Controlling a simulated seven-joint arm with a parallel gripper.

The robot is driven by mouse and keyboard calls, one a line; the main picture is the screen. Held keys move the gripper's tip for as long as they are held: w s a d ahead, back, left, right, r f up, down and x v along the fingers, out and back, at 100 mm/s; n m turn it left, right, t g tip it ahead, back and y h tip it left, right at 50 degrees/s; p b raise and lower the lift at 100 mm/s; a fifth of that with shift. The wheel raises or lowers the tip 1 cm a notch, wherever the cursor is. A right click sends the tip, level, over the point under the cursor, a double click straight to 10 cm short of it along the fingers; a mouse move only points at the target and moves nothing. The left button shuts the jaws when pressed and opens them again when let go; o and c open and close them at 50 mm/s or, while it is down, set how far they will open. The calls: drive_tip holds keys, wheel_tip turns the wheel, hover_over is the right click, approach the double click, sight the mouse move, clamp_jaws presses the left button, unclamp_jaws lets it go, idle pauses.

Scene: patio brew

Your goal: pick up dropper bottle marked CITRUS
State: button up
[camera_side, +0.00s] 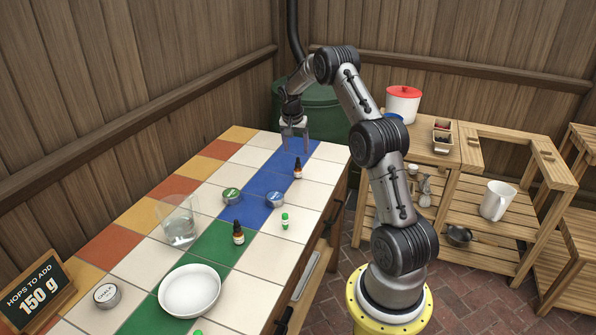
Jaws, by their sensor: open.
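Two amber dropper bottles stand upright on the tiled table. One dropper bottle (298,170) is on the blue tiles toward the back right. The other dropper bottle (238,235) is on the green tiles nearer the front. Their labels are too small to read, so I cannot tell which is marked CITRUS. My gripper (297,148) is open and empty, pointing down above the far end of the table. It is apart from both bottles, with the blue-tile bottle the closer one in the picture.
A green-lidded tin (232,195), blue-lidded tin (275,200) and small green-capped bottle (285,221) stand between the dropper bottles. A clear glass (180,228), white bowl (190,292), pale-lidded tin (106,296) and chalkboard sign (38,295) are nearer the front.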

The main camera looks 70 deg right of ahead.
sight(297, 160)
drive_tip(key=x, duration=1)
drive_tip(key=shift+a, duration=0.1)
clamp_jaws()
